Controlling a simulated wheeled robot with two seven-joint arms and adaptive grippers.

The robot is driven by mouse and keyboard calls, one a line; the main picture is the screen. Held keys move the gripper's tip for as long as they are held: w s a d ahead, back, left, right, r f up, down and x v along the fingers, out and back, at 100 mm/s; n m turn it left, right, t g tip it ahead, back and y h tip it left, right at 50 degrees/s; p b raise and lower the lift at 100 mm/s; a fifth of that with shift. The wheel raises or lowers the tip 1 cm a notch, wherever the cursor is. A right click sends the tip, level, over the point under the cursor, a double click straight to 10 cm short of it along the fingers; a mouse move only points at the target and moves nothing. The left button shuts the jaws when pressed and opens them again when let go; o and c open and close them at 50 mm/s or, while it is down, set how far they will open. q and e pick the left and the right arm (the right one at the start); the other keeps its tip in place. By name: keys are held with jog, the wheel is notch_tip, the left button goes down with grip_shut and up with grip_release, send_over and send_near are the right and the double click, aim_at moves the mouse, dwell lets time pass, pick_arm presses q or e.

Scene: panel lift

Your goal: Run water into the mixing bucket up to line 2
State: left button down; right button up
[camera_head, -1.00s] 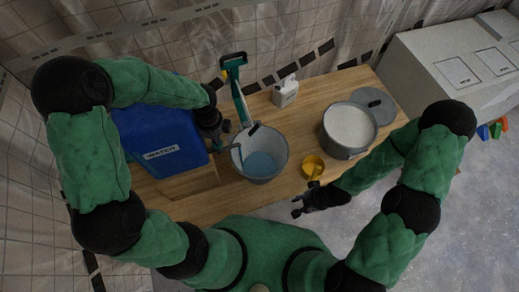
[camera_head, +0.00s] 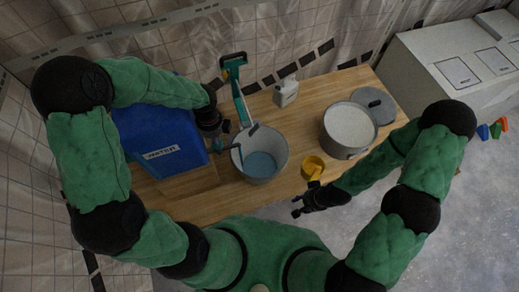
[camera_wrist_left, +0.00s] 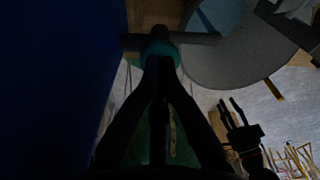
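The grey mixing bucket (camera_head: 280,148) stands on the wooden table and holds pale blue water (camera_head: 258,165). I cannot read any line marks inside it. The blue water tank (camera_head: 160,130) stands to its left. Its tap has a grey spout reaching over the bucket's left rim and a teal part (camera_wrist_left: 158,48) in the left wrist view. My left gripper (camera_head: 212,130) is at the tap; in the left wrist view its dark fingers close on the teal part. I cannot make out a falling stream now. My right gripper (camera_head: 298,206) is empty and open at the table's front edge.
A teal-handled tool (camera_head: 240,95) leans in or behind the bucket. A white bottle (camera_head: 286,93) stands behind. A yellow scoop or cup (camera_head: 313,167) and a grey pail of white powder (camera_head: 348,127) stand to the right, with a grey lid (camera_head: 374,104) beyond.

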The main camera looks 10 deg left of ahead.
pick_arm(q)
notch_tip(320, 180, up, 7)
jog(key=p, duration=0.6)
jog(key=shift+r+p, duration=0.1)
jog(key=shift+p, duration=0.3)
